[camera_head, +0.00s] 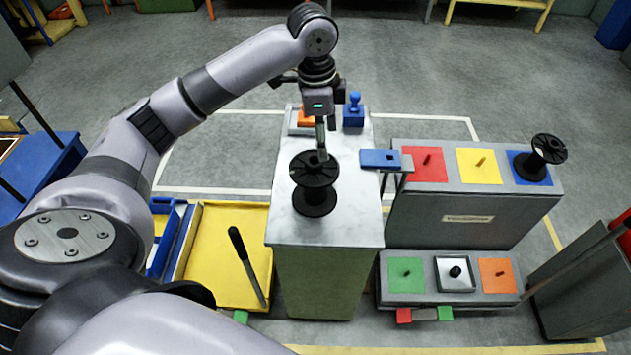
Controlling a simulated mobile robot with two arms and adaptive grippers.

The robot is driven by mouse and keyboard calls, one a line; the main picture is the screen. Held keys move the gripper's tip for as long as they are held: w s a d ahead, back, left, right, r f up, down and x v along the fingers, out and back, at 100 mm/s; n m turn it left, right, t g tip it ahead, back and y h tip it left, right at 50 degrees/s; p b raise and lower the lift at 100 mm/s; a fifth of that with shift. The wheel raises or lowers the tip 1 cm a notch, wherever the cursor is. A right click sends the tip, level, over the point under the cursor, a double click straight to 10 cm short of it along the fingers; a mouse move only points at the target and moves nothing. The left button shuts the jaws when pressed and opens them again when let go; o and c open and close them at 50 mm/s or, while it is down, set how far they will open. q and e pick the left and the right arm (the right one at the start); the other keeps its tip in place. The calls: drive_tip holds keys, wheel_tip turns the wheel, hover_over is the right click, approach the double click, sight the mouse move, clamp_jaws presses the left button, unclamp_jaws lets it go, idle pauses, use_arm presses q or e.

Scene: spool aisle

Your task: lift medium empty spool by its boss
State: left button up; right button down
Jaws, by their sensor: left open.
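A black empty spool (315,190) stands upright on the pale top of a green cabinet (345,228). Its upper flange has cut-outs and a small boss at its centre. My left gripper (321,150) points down from above, open, with its fingertips close to the boss at the rear of the upper flange. I cannot tell whether they touch or straddle the boss. Another black spool (548,149) sits tilted-looking on the blue square at the right. My right gripper is not in view.
A blue block (380,159) on a bracket juts beside the cabinet top. A blue knobbed piece (353,110) and an orange piece (306,117) stand behind the spool. A grey stand (450,199) with coloured squares is at right. A yellow tray (222,252) is at left.

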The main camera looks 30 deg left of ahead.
use_arm(q)
drive_tip(key=a+r, duration=0.5)
drive_tip(key=r, duration=0.2)
drive_tip(key=p, duration=0.2)
hover_over(313, 157)
drive_tip(key=s+d, duration=0.1)
drive_tip(key=s, duration=0.1)
wheel_tip(313, 157, down, 12)
drive_tip(key=shift+w+f+p, duration=0.2)
drive_tip(key=shift+f+p, duration=0.2)
drive_tip(key=shift+f, duration=0.85)
drive_tip(key=shift+w+f+p, duration=0.2)
drive_tip(key=shift+f+p, duration=0.15)
drive_tip(key=shift+f, duration=0.85)
drive_tip(key=shift+c, duration=0.6)
drive_tip(key=shift+n, duration=0.3)
clamp_jaws()
drive_tip(key=shift+r, duration=0.1)
